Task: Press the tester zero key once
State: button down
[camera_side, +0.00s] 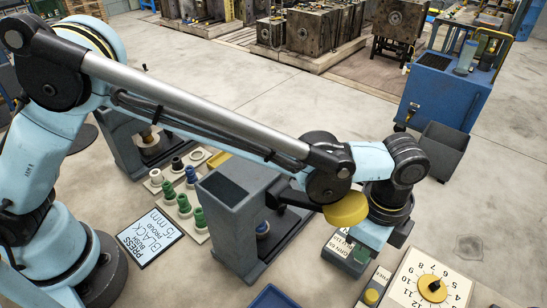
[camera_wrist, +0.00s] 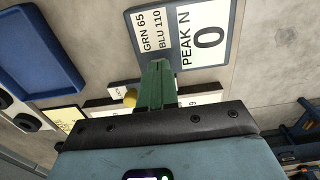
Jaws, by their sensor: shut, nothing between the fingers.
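The tester is a grey box with white labels; its top panel (camera_wrist: 178,10) shows in the wrist view, with a "GRN 65 / BLU 110" label (camera_wrist: 152,32) and a "PEAK N" readout of 0 (camera_wrist: 208,38). In the side view the tester (camera_side: 343,262) is partly covered by my wrist. My gripper (camera_wrist: 158,66) is shut and empty; its green fingers reach over the panel's near edge, below the labels. I cannot tell whether the tips touch it. In the side view the fingertips are hidden. I cannot make out the zero key; that part of the panel is behind the fingers.
A yellow button (camera_side: 371,296) and a numbered dial board (camera_side: 455,290) are close to the tester's right. A grey press (camera_side: 235,215) stands left. A blue tray (camera_side: 268,298) lies in front. A rack of coloured bushes (camera_side: 184,206) and a "PRESS BUSH BLACK" sign (camera_side: 150,238) are further left.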

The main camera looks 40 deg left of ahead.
jog(key=shift+f, duration=0.65)
notch_tip(320, 180, up, 15)
jog(key=shift+f, duration=0.1)
dwell(0.7)
jog(key=w+a+r+n+t+h, duration=0.1)
jog(key=a+n, duration=0.3)
jog(key=a, duration=0.5)
jog(key=w+a+r+n+t, duration=0.15)
jog(key=a+n, duration=0.25)
jog(key=a, duration=0.4)
jog(key=s+a+f+n+t, duration=0.1)
jog(key=s+a+f+n, duration=0.1)
jog(key=a, duration=0.4)
jog(key=s+a+f+n+t, duration=0.1)
jog(key=s+a+n+t, duration=0.1)
jog(key=a, duration=0.4)
jog(key=s+a+f+n+t+y, duration=0.1)
jog(key=s+a+f+n, duration=0.1)
jog(key=a+n, duration=0.4)
jog(key=shift+s+a+f+t, duration=0.15)
jog(key=shift+s+f+t, duration=0.2)
jog(key=shift+s, duration=0.5)
